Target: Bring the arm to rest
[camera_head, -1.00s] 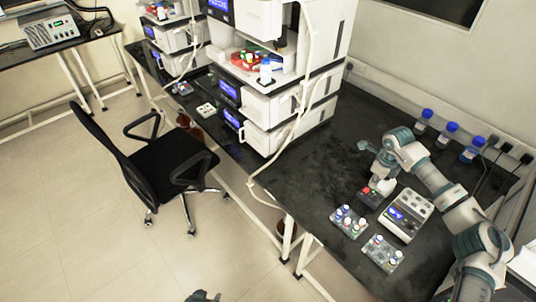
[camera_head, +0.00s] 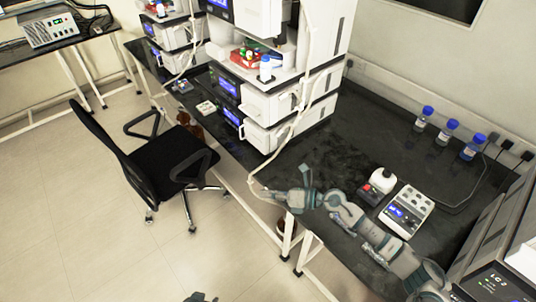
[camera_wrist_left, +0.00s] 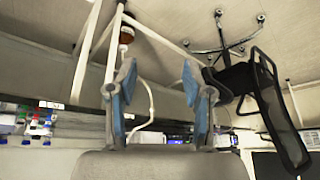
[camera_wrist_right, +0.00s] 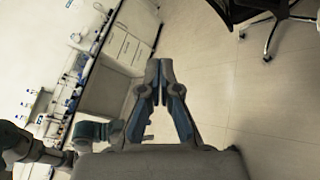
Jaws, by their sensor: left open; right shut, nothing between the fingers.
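My right arm reaches from the lower right across the dark bench's front edge in the head view. Its gripper (camera_head: 268,194) is out past that edge, over the floor side. In the right wrist view the gripper (camera_wrist_right: 158,72) has its fingertips together, with nothing between them. My left gripper (camera_head: 200,298) shows only as a small dark tip at the bottom edge of the head view. In the left wrist view the left gripper (camera_wrist_left: 165,85) has its fingers apart and empty.
A small mixer with a white top (camera_head: 383,180) and a grey block device (camera_head: 406,211) stand on the bench (camera_head: 375,110). Several blue-capped bottles (camera_head: 447,131) line the wall. White instrument stacks (camera_head: 275,105) stand left of them. A black chair (camera_head: 165,165) stands on open floor.

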